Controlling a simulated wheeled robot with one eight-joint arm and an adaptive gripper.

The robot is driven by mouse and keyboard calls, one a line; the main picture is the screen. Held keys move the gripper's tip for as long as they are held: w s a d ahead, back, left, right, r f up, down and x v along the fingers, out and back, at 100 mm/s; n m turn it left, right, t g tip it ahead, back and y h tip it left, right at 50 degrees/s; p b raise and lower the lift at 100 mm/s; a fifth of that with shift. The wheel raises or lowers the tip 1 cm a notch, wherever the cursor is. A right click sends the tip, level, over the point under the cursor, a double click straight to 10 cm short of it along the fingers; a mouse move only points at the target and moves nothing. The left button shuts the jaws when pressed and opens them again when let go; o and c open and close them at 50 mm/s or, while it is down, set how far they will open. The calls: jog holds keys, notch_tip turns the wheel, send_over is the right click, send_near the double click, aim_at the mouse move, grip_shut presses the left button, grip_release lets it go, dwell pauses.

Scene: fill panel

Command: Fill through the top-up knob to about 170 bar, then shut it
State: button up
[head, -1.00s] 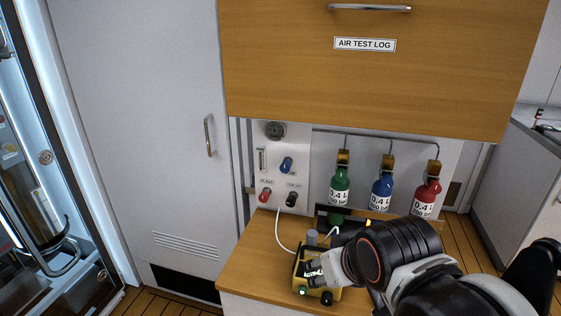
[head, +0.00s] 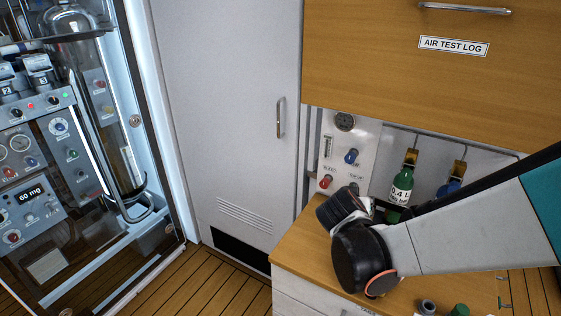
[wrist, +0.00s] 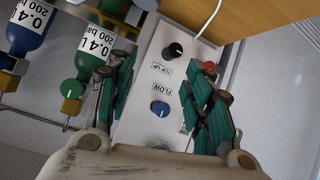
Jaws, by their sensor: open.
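The fill panel (head: 338,136) is a pale upright plate with a round dark gauge (head: 345,121) at its top; I cannot read its needle. In the wrist view the black top-up knob (wrist: 173,51) shows clear, with its label below it. A blue flow knob (wrist: 160,108) lies closer to my palm. My gripper (wrist: 163,68) is open and empty; its teal fingers stand either side of the panel picture, with the top-up knob just beyond and between the tips, apparently untouched. In the head view my arm covers the panel's lower right corner.
A red bleed knob (head: 325,181) sits at the panel's lower left; in the wrist view it is partly behind a finger. Green (head: 401,186) and blue (head: 450,188) bottles hang to the right. A wooden cabinet (head: 430,75) overhangs above. The wooden counter (head: 300,250) lies below.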

jog(key=w+a+f+m+t+h+p, duration=0.1)
jog(key=w+a+f+t+h+p, duration=0.15)
jog(key=w+f, duration=0.2)
jog(key=a+b+x, duration=0.1)
jog(key=b+x, duration=0.4)
jog(key=x, duration=0.8)
jog(key=shift+w+d+f+g, duration=0.15)
jog(key=shift+w+f+g, duration=0.2)
jog(key=shift+w+f, duration=0.15)
jog(key=shift+y, duration=0.25)
jog(key=c, duration=1)
